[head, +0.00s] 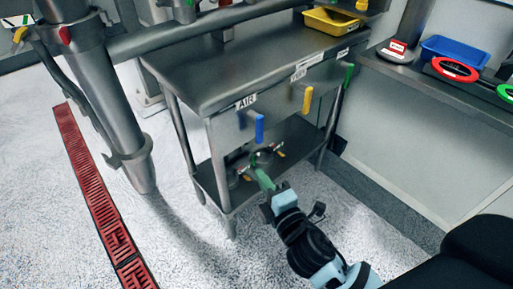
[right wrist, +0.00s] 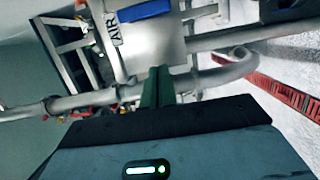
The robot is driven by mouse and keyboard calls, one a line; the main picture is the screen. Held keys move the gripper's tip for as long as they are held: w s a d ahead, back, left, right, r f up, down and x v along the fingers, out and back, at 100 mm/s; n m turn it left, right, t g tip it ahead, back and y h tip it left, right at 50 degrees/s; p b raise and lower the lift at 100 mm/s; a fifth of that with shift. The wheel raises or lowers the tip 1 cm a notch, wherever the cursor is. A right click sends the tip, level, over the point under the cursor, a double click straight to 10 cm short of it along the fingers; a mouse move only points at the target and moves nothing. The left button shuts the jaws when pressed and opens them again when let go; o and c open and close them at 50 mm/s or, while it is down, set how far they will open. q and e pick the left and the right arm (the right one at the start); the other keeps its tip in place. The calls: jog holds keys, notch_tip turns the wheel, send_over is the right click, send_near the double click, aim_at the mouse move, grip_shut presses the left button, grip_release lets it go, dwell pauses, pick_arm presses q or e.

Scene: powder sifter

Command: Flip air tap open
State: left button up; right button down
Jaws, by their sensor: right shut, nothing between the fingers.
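The air tap's blue handle (head: 259,128) hangs straight down from the front of the steel table, beside the "AIR" label (head: 246,102). In the right wrist view the blue handle (right wrist: 145,10) lies at the top edge, partly cut off, next to the label (right wrist: 114,28). My right gripper (head: 258,172) is below the handle in the head view, with its green fingers shut and empty. The fingers (right wrist: 157,86) also show closed together in the right wrist view, apart from the handle. My left gripper is not in view.
A yellow handle (head: 307,99) and a green handle (head: 348,75) hang farther right on the same table front. A lower shelf (head: 209,181) holds round fittings behind my right gripper. A thick steel post (head: 106,95) stands at left, by a red floor grate (head: 95,200).

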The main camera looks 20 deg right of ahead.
jog(key=w+d, duration=0.2)
jog(key=w, duration=0.9)
jog(key=shift+w+d, duration=0.15)
jog(key=shift+d, duration=0.2)
jog(key=shift+d+f+n+b, duration=0.15)
jog(key=shift+f+n+b, duration=0.05)
jog(key=shift+n+b, duration=0.15)
